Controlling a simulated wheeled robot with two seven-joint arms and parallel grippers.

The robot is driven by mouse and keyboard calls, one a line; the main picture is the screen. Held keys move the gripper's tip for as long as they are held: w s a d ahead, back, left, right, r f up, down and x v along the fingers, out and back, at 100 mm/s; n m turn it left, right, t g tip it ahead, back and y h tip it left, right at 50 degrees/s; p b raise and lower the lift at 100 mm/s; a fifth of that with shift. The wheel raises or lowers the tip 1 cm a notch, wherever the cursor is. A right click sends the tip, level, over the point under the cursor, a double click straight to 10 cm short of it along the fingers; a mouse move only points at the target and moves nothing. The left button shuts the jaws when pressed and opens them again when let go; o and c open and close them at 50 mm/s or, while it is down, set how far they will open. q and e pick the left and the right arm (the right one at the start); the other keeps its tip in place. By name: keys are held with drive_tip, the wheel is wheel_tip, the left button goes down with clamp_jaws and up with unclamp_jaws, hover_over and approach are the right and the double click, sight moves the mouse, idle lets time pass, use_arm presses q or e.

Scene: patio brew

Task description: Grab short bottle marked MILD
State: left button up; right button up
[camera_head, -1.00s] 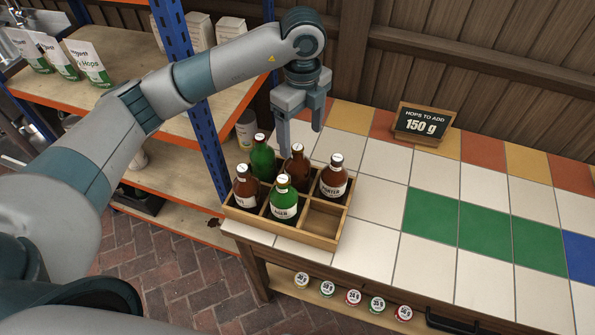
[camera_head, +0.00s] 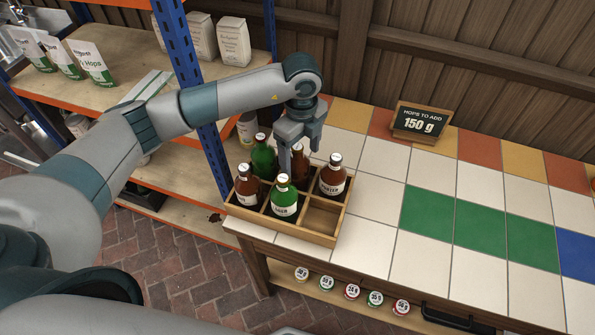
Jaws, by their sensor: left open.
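A wooden crate (camera_head: 290,235) with compartments stands at the table's left end and holds several short bottles. A brown bottle (camera_head: 247,188) stands front left, with a label too small to read. A green bottle (camera_head: 284,203) marked LAGER is front middle, and a brown one (camera_head: 332,182) marked PORTER is at the right. A green bottle (camera_head: 264,160) and a brown bottle (camera_head: 302,170) stand behind. I cannot read MILD on any label. My left gripper (camera_head: 299,155) is open, pointing down at the back brown bottle, partly hiding it; I cannot tell whether they touch. My right gripper is not in view.
The crate's front right compartment (camera_head: 322,216) is empty. A blue shelf post (camera_head: 190,85) stands just left of the crate. A sign (camera_head: 420,122) reading 150 g stands at the back. The tiled top right of the crate is clear.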

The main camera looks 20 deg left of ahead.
sight(298, 146)
use_arm(q)
drive_tip(key=shift+a+f, duration=0.15)
drive_tip(key=shift+f, duration=0.1)
drive_tip(key=f, duration=0.1)
drive_tip(key=f+p, duration=0.2)
drive_tip(key=shift+s+a+f, duration=0.1)
drive_tip(key=shift+a, duration=0.2)
drive_tip(key=shift+f, duration=0.6)
drive_tip(key=c, duration=1.6)
drive_tip(key=shift+r, duration=0.1)
wheel_tip(298, 146, up, 9)
drive_tip(key=b, duration=0.3)
drive_tip(key=shift+r, duration=0.5)
